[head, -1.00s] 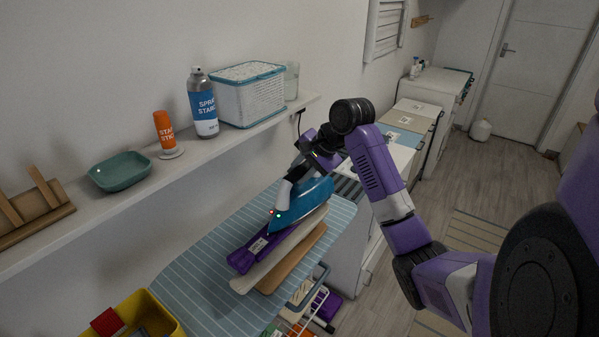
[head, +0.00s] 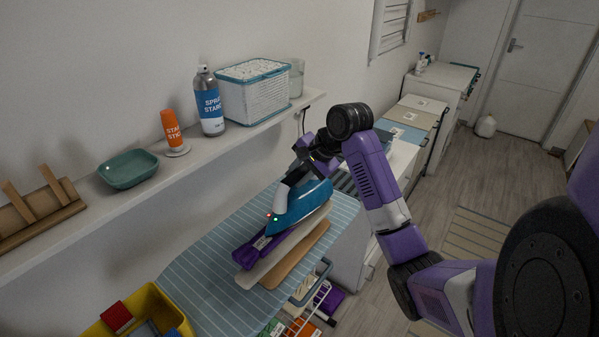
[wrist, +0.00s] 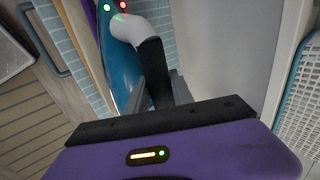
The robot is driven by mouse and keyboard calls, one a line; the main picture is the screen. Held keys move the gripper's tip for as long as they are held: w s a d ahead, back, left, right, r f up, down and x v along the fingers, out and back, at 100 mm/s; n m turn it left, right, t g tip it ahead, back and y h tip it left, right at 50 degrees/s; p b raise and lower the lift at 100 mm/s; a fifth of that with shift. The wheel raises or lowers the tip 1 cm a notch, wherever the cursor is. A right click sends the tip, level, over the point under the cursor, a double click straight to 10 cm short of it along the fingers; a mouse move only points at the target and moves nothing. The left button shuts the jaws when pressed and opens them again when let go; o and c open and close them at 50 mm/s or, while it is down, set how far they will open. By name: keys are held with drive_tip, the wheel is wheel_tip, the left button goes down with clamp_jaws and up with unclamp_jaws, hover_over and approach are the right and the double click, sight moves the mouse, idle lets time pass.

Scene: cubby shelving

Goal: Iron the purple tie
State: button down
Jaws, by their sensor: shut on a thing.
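The purple tie (head: 252,250) lies folded lengthwise on the striped ironing board (head: 208,262), beside a cream tie (head: 262,268) and a tan tie (head: 296,256). The blue iron (head: 302,208) is over the ties, its tip toward the near end of the purple one. It covers much of the purple tie, and I cannot tell whether its plate touches the cloth. My gripper (wrist: 157,88) is shut on the iron's handle, seen in the wrist view with the blue iron body (wrist: 122,70). Red and green lights show on the iron.
A wall shelf (head: 150,193) above the board holds a teal dish (head: 128,169), an orange stick (head: 171,129), a spray starch can (head: 209,102) and a basket (head: 254,95). A yellow bin (head: 160,300) stands at the near left. A wire rack (head: 312,308) is below the board.

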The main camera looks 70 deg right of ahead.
sight(304, 169)
drive_tip(key=shift+w+a+p, duration=0.2)
drive_tip(key=shift+a+p, duration=0.1)
drive_tip(key=shift+a, duration=0.45)
drive_tip(key=shift+w+a+p, duration=0.15)
drive_tip(key=shift+a+p, duration=0.15)
drive_tip(key=shift+a, duration=0.55)
drive_tip(key=shift+d, duration=0.2)
drive_tip(key=shift+s+d, duration=0.25)
drive_tip(key=shift+d, duration=0.65)
drive_tip(key=shift+s+d, duration=0.2)
drive_tip(key=shift+d, duration=0.65)
drive_tip(key=shift+s+d, duration=0.25)
drive_tip(key=shift+d, duration=0.85)
drive_tip(key=shift+r, duration=0.1)
drive_tip(key=shift+r, duration=3)
drive_tip(key=shift+w+d, duration=0.1)
